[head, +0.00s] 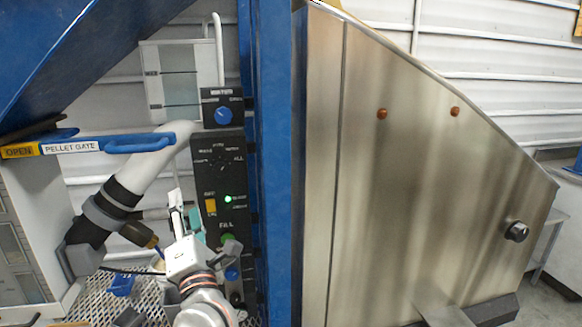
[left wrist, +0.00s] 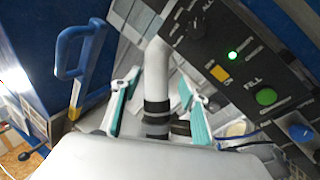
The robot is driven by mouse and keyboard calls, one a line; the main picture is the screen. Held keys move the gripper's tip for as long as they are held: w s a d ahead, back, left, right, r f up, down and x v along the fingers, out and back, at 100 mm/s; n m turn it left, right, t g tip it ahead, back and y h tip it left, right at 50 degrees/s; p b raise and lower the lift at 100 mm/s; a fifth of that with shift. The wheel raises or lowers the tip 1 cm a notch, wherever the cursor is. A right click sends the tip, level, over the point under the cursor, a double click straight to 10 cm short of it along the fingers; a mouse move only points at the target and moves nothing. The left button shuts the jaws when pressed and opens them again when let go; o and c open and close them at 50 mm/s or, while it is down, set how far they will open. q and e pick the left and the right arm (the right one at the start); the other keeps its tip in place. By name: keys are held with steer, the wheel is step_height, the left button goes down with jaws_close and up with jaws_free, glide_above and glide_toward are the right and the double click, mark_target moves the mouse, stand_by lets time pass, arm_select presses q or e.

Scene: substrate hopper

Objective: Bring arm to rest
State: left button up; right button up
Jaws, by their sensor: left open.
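My left arm (head: 203,300) comes up from the bottom of the head view, in front of the black control panel (head: 237,175). My left gripper (head: 186,216) is open, and nothing shows between its fingers. In the left wrist view its two teal-padded fingers (left wrist: 160,98) stand apart. Beyond them is a white pipe with black bands (left wrist: 157,75). The gripper appears close to the panel; I cannot tell the exact gap. My right gripper is not in view.
The panel has a lit green lamp (head: 228,198), a yellow switch (head: 210,206), a green FILL button (left wrist: 266,96) and a blue knob (head: 223,115). A blue handle (head: 140,145) labelled PELLET GATE juts out at left. A blue post (head: 275,170) and steel hopper (head: 410,180) stand at right.

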arm_select(q)
steer(key=s+d+f+m+h, duration=0.3)
steer(key=s+f+m+h, duration=0.15)
steer(key=f+m, duration=0.35)
steer(key=s+d+f+m+h, duration=0.3)
steer(key=f+m+h, duration=0.2)
steer(key=f+m, duration=0.4)
steer(key=s+d+f+m+h, duration=0.3)
steer(key=f+m+h, duration=0.1)
steer(key=f+m, duration=0.4)
steer(key=s+a+f+m+g, duration=0.2)
steer(key=s+f, duration=0.3)
steer(key=f, duration=0.3)
steer(key=s+a+f+m+g+y, duration=0.1)
steer(key=s+f+m+g, duration=0.2)
steer(key=s+f, duration=0.3)
steer(key=s+a+f+m+g+y, duration=0.1)
steer(key=s+f+g, duration=0.3)
steer(key=f, duration=0.7)
steer(key=shift+s+a+f+m, duration=0.2)
steer(key=shift+s+a+m, duration=0.6)
steer(key=shift+s, duration=0.4)
steer(key=c, duration=0.5)
steer(key=shift+o, duration=0.2)
steer(key=shift+a, duration=0.15)
